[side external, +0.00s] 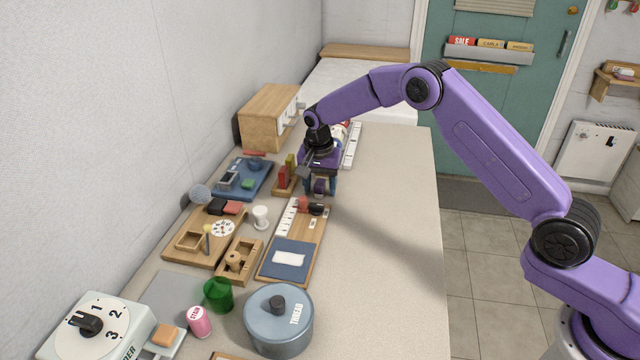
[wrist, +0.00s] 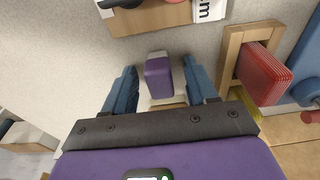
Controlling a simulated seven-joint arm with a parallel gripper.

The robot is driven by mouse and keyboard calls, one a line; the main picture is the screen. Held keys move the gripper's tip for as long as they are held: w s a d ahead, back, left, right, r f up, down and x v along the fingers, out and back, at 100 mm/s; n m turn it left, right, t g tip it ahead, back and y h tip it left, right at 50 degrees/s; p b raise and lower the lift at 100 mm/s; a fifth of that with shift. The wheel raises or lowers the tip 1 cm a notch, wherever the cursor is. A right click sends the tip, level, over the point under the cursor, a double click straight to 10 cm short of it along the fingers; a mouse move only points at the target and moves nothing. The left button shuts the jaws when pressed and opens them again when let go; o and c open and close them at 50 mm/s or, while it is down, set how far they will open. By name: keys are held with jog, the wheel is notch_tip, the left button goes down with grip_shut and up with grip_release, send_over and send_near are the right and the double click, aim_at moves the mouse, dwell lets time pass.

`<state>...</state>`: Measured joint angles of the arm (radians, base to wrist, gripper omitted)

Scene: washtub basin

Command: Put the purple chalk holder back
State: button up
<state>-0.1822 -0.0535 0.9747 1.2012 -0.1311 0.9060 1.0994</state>
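The purple chalk holder (wrist: 158,78) is a small upright block with a pale grey end, between my gripper's two blue fingers in the wrist view. It also shows as a small purple patch between the fingers in the side view (side external: 319,187). My gripper (wrist: 160,75) points down low over the table, and its fingers stand apart with a gap on each side of the holder. I cannot tell whether the holder touches the table. Its underside is hidden.
A wooden stand (wrist: 231,50) holding red pieces (wrist: 265,74) is close to the right finger. A wooden board (side external: 308,253) with a blue pad lies toward the side camera. Trays and small items crowd the wall side. The table's right part (side external: 395,260) is clear.

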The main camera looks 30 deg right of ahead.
aim_at(319, 186)
jog(key=shift+r, duration=0.1)
notch_tip(319, 186, up, 12)
jog(key=s+a, duration=0.1)
dwell(0.4)
jog(key=s+a+r+n+y, duration=0.1)
jog(key=s+a+r+n, duration=0.1)
jog(key=s+n, duration=0.65)
jog(key=s+a+r+n, duration=0.1)
jog(key=s+r+n, duration=0.2)
jog(key=s, duration=1.1)
jog(key=s+d+f+n, duration=0.1)
jog(key=s+d+n, duration=0.4)
jog(key=s, duration=0.6)
jog(key=s+d+f+n, duration=0.2)
jog(key=s+d+n, duration=0.3)
jog(key=s, duration=0.7)
jog(key=shift+d+f+g, duration=0.25)
jog(key=shift+d+g, duration=0.15)
jog(key=shift+d, duration=0.05)
